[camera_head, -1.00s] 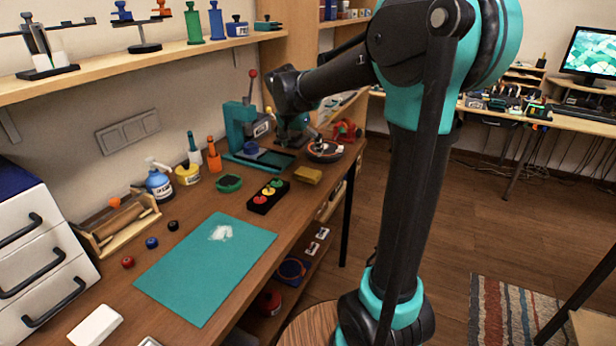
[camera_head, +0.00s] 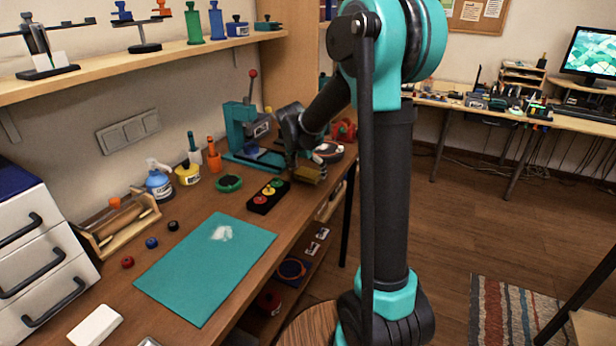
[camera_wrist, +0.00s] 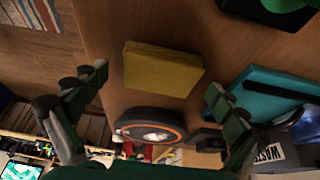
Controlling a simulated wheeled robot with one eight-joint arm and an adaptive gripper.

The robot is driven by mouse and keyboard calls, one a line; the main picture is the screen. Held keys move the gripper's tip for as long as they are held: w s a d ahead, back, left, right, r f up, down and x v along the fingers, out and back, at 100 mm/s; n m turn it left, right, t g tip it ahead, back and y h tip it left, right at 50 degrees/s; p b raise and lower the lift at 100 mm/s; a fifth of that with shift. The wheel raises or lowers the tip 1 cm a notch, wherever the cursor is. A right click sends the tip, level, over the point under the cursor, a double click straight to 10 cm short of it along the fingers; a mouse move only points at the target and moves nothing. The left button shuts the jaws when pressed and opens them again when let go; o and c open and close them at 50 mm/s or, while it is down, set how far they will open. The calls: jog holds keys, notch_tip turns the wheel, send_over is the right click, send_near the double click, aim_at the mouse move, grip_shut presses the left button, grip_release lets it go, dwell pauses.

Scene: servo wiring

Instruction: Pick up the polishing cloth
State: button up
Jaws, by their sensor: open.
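The polishing cloth looks like a folded yellow pad (camera_wrist: 162,68) lying flat on the wooden bench. In the wrist view it shows between my two spread fingers, with bare bench visible on both sides of it. My gripper (camera_wrist: 158,84) is open and empty, above the bench and apart from the cloth. In the head view the cloth (camera_head: 311,175) sits near the bench's front edge, partly hidden by my wrist and gripper (camera_head: 294,168).
A round dark dish with an orange ring (camera_wrist: 150,133) lies close beside the cloth. A teal press (camera_head: 245,140) stands behind, and a black block with coloured buttons (camera_head: 268,196) is to the left. The bench drops off just right of the cloth.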

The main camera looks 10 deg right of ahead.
jog(key=c, duration=1)
jog(key=shift+c, duration=0.2)
